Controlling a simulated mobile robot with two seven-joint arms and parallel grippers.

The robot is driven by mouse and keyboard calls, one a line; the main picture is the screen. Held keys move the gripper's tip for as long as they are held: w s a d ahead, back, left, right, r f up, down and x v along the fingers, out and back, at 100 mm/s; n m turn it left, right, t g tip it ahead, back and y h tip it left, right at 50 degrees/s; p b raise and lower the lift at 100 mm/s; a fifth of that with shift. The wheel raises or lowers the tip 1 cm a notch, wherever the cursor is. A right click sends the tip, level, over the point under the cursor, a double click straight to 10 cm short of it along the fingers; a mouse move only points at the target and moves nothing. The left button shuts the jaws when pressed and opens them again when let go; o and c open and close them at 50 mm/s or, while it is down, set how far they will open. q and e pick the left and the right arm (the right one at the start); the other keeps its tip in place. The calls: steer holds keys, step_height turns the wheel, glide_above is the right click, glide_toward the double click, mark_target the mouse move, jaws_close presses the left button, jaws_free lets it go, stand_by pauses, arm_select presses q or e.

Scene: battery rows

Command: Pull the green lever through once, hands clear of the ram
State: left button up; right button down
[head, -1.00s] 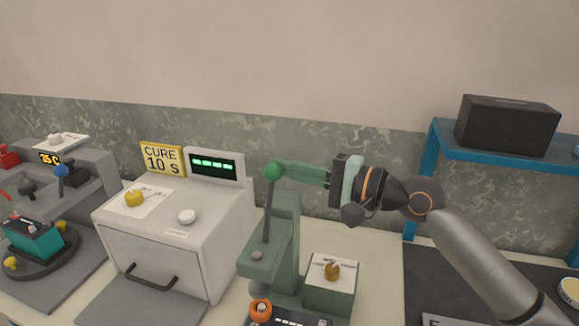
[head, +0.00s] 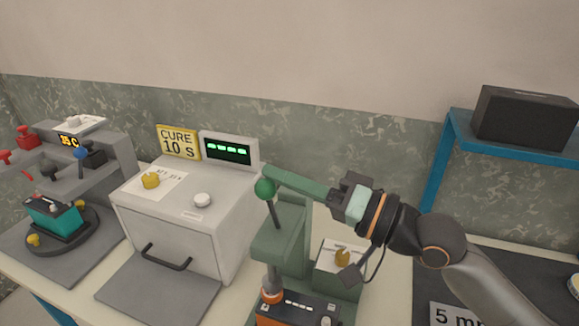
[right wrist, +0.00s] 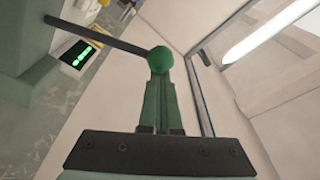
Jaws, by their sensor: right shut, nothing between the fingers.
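The lever is a dark rod with a green ball knob (head: 265,188) on the green press (head: 290,240). The knob also shows in the right wrist view (right wrist: 160,59). My right gripper (head: 275,177) is shut and empty, with its long green fingers reaching the knob's right side. In the right wrist view its fingertips (right wrist: 159,79) appear against the knob, not around it. The grey ram (head: 272,278) points down at an orange ring on an orange-and-black battery (head: 298,309), partly cut off below. My left gripper is out of view.
A white oven (head: 180,225) with its display stands left of the press. A green block (head: 333,278) with a yellow knob on top stands just right of it. A blue shelf (head: 510,146) holds a black box (head: 525,118) at right. A grey machine (head: 90,160) is at far left.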

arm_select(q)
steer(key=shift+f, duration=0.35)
arm_select(e)
steer(key=shift+s+a+f+n+g, duration=0.15)
steer(key=shift+s+a+f+n, duration=0.1)
steer(key=shift+s+n, duration=0.3)
steer(key=shift+s+a+f+n+g, duration=0.1)
steer(key=shift+s+f+n+g, duration=0.1)
steer(key=shift+s+n, duration=0.3)
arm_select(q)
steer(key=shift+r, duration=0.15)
arm_select(e)
steer(key=shift+r, duration=0.1)
